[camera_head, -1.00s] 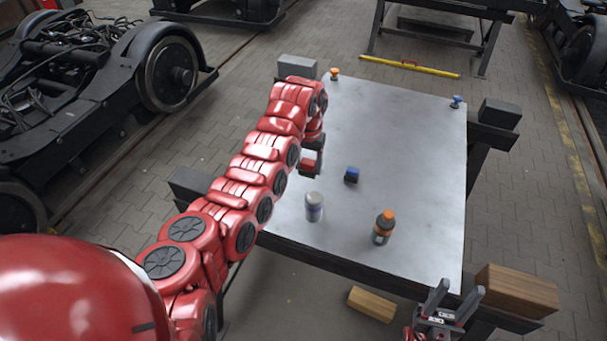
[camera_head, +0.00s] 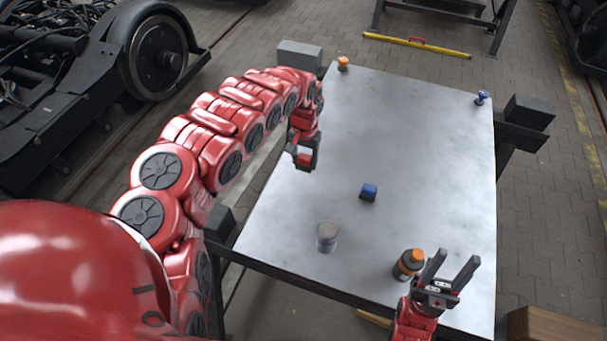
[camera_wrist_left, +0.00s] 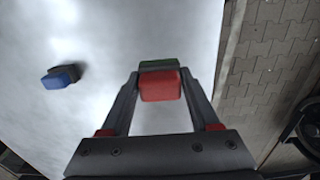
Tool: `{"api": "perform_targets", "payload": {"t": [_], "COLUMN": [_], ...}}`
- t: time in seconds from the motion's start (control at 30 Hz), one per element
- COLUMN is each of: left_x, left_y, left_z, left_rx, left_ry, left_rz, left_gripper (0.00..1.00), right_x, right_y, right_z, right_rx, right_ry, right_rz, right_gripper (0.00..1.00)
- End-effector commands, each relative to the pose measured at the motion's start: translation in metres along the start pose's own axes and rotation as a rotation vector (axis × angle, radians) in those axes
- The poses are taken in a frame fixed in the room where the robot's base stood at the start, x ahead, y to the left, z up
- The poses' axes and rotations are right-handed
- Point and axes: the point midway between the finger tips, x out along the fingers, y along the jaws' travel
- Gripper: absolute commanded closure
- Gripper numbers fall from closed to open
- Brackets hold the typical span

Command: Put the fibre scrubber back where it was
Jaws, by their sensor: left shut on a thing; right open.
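My left gripper (camera_head: 303,160) is over the left part of the metal table (camera_head: 430,150). In the left wrist view its fingers (camera_wrist_left: 161,84) are shut on a red block with a dark green layer (camera_wrist_left: 161,88), which looks like the scrubber. I cannot tell whether it touches the table. A blue block with a dark layer (camera_head: 368,192) lies on the table to the right of this gripper; it also shows in the left wrist view (camera_wrist_left: 60,77). My right gripper (camera_head: 455,265) is open and empty at the front right, close beside the orange-capped bottle (camera_head: 410,264).
A grey-white can or bottle (camera_head: 327,237) stands near the table's front. A small orange-topped item (camera_head: 343,63) and a small blue-topped item (camera_head: 481,97) stand at the far corners. The middle and back of the tabletop are clear. A wooden block (camera_head: 540,325) is at the lower right.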

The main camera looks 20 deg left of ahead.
Motion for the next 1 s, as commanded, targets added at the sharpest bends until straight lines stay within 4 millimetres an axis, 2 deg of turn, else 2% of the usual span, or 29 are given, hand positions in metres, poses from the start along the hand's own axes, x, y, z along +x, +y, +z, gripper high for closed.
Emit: {"api": "perform_targets", "payload": {"t": [0.23,0.57,0.83,1.0], "left_x": [0.039,0.056,0.086,0.086], "left_y": [0.002,0.002,0.002,0.000], "left_z": [0.002,-0.001,0.001,0.001], "left_rx": [0.000,0.002,0.001,0.001], "left_ry": [-0.005,0.001,-0.003,-0.002], "left_rz": [0.003,0.002,0.001,-0.001], "left_gripper": [0.99,0.99,0.99,0.99], "right_x": [0.011,0.013,0.008,0.009], "right_y": [0.001,0.001,0.000,0.000], "right_z": [-0.002,-0.002,-0.001,-0.001], "right_rx": [0.000,0.000,0.000,0.000], "right_ry": [0.000,0.000,0.000,0.000], "right_rz": [0.000,0.000,0.000,0.000], "right_gripper": [0.50,0.50,0.50,0.50]}}
